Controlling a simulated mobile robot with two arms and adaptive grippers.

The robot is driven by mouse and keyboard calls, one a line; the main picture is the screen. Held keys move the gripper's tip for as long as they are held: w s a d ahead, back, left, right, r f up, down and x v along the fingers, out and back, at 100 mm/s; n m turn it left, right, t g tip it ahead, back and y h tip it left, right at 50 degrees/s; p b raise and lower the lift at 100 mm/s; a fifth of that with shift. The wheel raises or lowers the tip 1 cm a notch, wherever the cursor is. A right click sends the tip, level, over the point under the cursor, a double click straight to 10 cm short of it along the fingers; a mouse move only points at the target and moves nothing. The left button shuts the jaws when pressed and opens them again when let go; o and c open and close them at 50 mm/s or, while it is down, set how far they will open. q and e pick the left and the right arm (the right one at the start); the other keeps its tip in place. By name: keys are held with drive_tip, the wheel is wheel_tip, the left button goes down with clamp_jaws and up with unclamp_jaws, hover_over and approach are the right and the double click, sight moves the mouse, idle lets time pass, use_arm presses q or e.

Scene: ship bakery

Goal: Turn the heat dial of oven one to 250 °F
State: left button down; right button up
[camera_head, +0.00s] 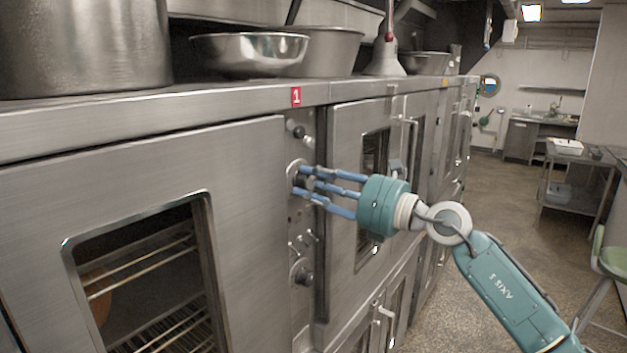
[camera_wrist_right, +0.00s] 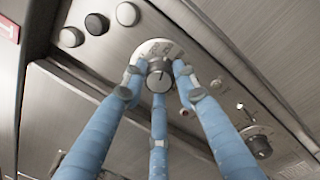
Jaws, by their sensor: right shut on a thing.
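Oven one carries a red label "1" (camera_head: 296,97) on its top edge. Its heat dial (camera_wrist_right: 158,76) is a dark round knob with a light pointer line on a pale marked plate (camera_wrist_right: 168,47). My right gripper (camera_head: 301,180) reaches the control panel from the right, and its blue fingers are closed around the dial. In the right wrist view the fingertips (camera_wrist_right: 158,72) sit around the knob. The scale numbers are too small to read for certain. In the head view the fingers largely hide the dial. My left gripper is not in view.
Black and white buttons (camera_wrist_right: 96,24) sit beside the dial. A second knob (camera_head: 304,276) is lower on the panel. The oven door with its window (camera_head: 145,280) is at left. Metal bowls (camera_head: 250,52) stand on top.

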drive_tip(key=shift+r, duration=0.1)
idle(0.4)
drive_tip(key=o, duration=1.1)
drive_tip(key=shift+o, duration=0.2)
drive_tip(key=shift+d, duration=0.1)
drive_tip(key=v, duration=1.1)
drive_tip(key=shift+s+d, duration=0.25)
drive_tip(key=shift+d, duration=0.1)
